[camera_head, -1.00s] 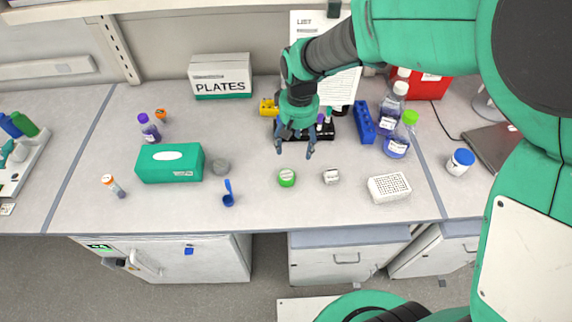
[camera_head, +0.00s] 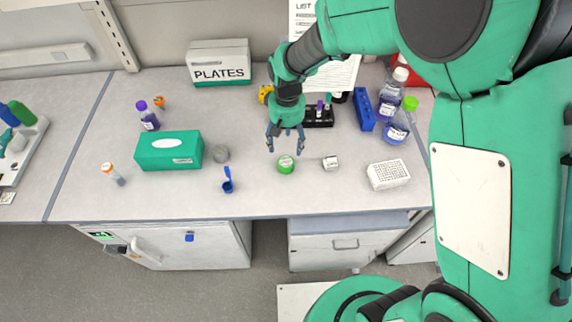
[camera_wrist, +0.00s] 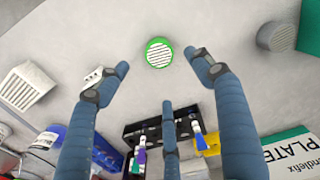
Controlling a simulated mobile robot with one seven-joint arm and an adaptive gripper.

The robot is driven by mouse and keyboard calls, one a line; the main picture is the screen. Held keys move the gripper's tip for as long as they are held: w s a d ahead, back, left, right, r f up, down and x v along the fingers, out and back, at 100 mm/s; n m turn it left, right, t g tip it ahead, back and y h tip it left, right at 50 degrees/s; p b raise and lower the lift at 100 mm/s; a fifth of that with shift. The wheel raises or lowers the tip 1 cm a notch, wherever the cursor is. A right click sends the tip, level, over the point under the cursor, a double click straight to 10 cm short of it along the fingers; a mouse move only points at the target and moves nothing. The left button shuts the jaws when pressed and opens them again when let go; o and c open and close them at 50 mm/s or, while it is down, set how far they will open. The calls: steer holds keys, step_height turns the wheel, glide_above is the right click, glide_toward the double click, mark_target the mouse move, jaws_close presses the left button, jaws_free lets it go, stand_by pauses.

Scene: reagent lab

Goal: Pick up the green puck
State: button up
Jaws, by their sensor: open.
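The green puck (camera_head: 285,165) lies on the bench, with a white ribbed top. In the wrist view the green puck (camera_wrist: 158,52) is past the fingertips, roughly centred between the two outer fingers. My gripper (camera_head: 286,148) is open and empty, its fingers pointing down above and slightly behind the puck in the head view. In the wrist view my gripper (camera_wrist: 162,75) shows its blue-grey fingers spread apart. No finger appears to touch the puck.
A small white block (camera_head: 331,163) sits right of the puck, and a white rack (camera_head: 388,175) farther right. A grey puck (camera_head: 221,153) and a blue open-lidded tube (camera_head: 228,182) are to the left. A black tube rack (camera_head: 319,119) stands behind.

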mark_target(286, 161)
step_height(286, 161, down, 6)
steer(key=shift+f+b, duration=0.25)
steer(key=shift+b, duration=0.05)
stand_by(0.3)
steer(key=shift+s+f+b, duration=0.1)
steer(key=shift+f+b, duration=0.35)
steer(key=shift+f, duration=2.15)
steer(key=c, duration=1.3)
